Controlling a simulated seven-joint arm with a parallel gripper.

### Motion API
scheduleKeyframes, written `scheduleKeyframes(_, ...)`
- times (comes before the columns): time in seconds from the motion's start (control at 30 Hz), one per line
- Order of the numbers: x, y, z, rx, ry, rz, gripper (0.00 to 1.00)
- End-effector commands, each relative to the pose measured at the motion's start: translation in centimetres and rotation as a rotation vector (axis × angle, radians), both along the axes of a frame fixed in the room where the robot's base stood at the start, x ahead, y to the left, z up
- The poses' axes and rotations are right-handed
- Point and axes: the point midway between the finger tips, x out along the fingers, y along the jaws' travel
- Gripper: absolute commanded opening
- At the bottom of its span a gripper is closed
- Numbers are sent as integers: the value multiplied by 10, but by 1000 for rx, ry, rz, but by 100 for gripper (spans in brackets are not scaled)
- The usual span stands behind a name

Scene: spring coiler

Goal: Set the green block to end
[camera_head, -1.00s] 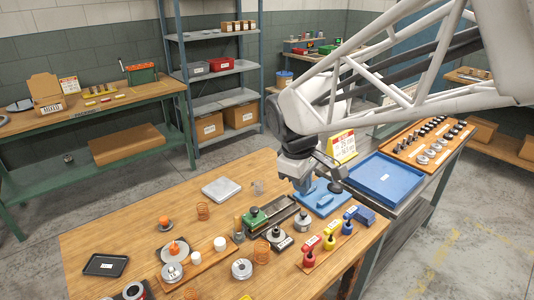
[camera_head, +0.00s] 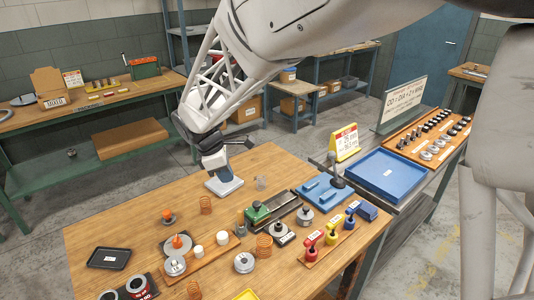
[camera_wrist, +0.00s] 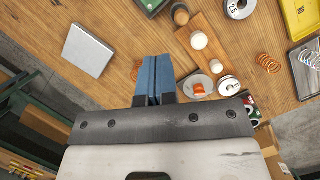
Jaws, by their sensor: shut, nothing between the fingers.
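The green block (camera_head: 257,212) sits at the left end of a dark rail (camera_head: 283,208) on the wooden table. A green edge, probably the same block, shows at the top of the wrist view (camera_wrist: 150,4). My gripper (camera_head: 223,176) is over the back of the table, left of and behind the green block and apart from it. In the wrist view its blue fingers (camera_wrist: 155,62) are together with nothing between them. In the head view my gripper covers part of the plate.
A blue plate (camera_head: 312,196) with a black-knobbed post (camera_head: 337,172) is right of the rail. Red, yellow and blue clamps (camera_head: 311,246) stand at the front right. Springs, spools and a board of white cylinders (camera_head: 197,252) crowd the front. A blue tray (camera_head: 389,172) is farther right.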

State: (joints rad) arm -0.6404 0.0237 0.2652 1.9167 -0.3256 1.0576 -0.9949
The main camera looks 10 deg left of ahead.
Motion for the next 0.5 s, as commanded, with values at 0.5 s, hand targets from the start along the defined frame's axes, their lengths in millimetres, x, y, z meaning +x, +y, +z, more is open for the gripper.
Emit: scheduleKeyframes(0.5, 3, 21, -10, -21, 16, 69, 0)
